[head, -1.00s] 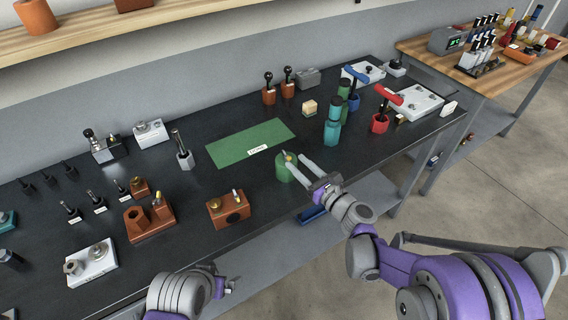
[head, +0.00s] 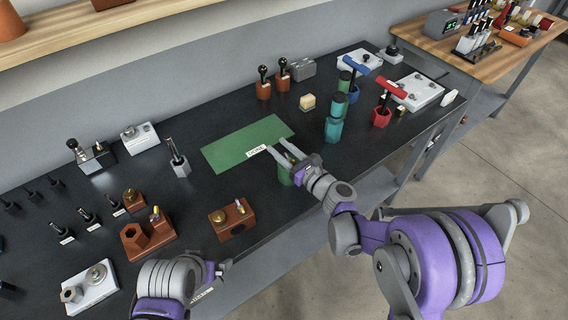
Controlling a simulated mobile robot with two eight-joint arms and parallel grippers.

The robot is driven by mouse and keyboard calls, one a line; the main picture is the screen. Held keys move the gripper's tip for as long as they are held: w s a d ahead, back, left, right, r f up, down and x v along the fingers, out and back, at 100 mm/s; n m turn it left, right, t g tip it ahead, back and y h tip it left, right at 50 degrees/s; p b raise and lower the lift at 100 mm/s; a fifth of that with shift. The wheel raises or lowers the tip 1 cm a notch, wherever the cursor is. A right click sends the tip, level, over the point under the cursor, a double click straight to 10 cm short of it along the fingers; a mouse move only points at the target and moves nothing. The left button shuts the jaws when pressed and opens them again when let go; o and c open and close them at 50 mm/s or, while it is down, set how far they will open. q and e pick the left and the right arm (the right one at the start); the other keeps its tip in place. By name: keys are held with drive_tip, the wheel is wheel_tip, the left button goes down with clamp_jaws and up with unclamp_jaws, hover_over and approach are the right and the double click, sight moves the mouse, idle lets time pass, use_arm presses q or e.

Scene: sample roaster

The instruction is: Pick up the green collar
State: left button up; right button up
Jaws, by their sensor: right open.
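A green collar (head: 284,178) stands on the black bench near its front edge, in front of the green mat. My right gripper (head: 279,146) is over the collar in the head view, with its two fingers spread and reaching past it toward the mat. The gripper hides much of the collar, and I cannot tell whether a finger touches it. My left gripper (head: 222,271) is low in the view at the bench's front edge, away from the collar; its jaws are unclear.
A labelled green mat (head: 240,145) lies flat behind the collar. A brown block (head: 232,218) stands to its left. Teal cylinders (head: 334,128) and a red-handled tool (head: 381,115) stand to its right. The bench between collar and brown block is clear.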

drive_tip(key=shift+s+d+r, duration=0.1)
drive_tip(key=shift+s+d, duration=0.1)
drive_tip(key=shift+s, duration=0.15)
drive_tip(key=shift+c, duration=0.4)
drive_tip(key=shift+w, duration=0.1)
clamp_jaws()
idle(0.5)
